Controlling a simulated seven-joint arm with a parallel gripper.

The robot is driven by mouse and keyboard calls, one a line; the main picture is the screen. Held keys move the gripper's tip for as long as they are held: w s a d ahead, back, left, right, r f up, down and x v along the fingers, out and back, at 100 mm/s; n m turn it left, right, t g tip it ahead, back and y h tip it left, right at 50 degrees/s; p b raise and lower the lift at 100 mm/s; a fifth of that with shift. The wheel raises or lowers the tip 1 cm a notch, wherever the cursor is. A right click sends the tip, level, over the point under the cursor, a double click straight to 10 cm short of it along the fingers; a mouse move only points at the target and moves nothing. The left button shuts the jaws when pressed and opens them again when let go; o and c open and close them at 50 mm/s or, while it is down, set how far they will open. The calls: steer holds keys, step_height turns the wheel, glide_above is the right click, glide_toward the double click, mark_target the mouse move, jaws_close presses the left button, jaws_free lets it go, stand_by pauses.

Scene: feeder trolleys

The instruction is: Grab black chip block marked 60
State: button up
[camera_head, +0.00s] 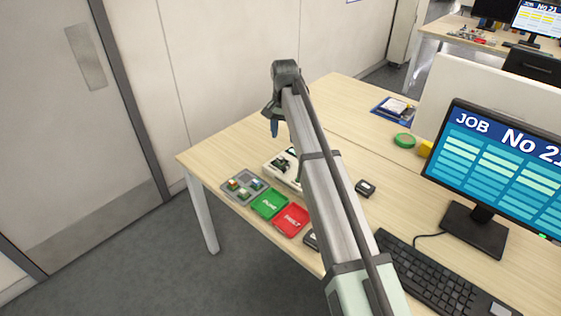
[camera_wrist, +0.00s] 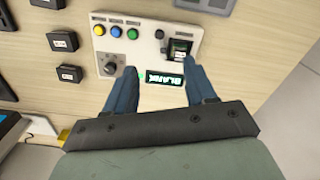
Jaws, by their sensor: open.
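Two small black blocks, an upper one (camera_wrist: 65,41) and a lower one (camera_wrist: 70,73), lie on the table left of a white panel in the wrist view. A third block (camera_wrist: 48,3) is cut by the top edge. Another black block (camera_wrist: 180,50) sits in the panel's upper right. No 60 is legible on any of them. In the head view one black block (camera_head: 365,188) lies right of my arm. My gripper (camera_wrist: 161,70) is open and empty over the panel; in the head view its blue finger (camera_head: 274,128) shows above the table.
The white panel (camera_wrist: 105,32) has coloured buttons, a knob (camera_wrist: 110,66) and a lit display reading BLANK (camera_wrist: 163,80). A grey tray (camera_head: 240,190), green tray (camera_head: 268,204) and red tray (camera_head: 291,221) line the table edge. A monitor (camera_head: 500,165) and keyboard (camera_head: 435,275) stand right.

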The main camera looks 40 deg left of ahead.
steer(key=n, duration=1.4)
glide_above(281, 157)
steer(key=f, duration=0.1)
step_height(281, 157, down, 14)
steer(key=shift+f, duration=0.1)
jaws_close()
stand_by(0.8)
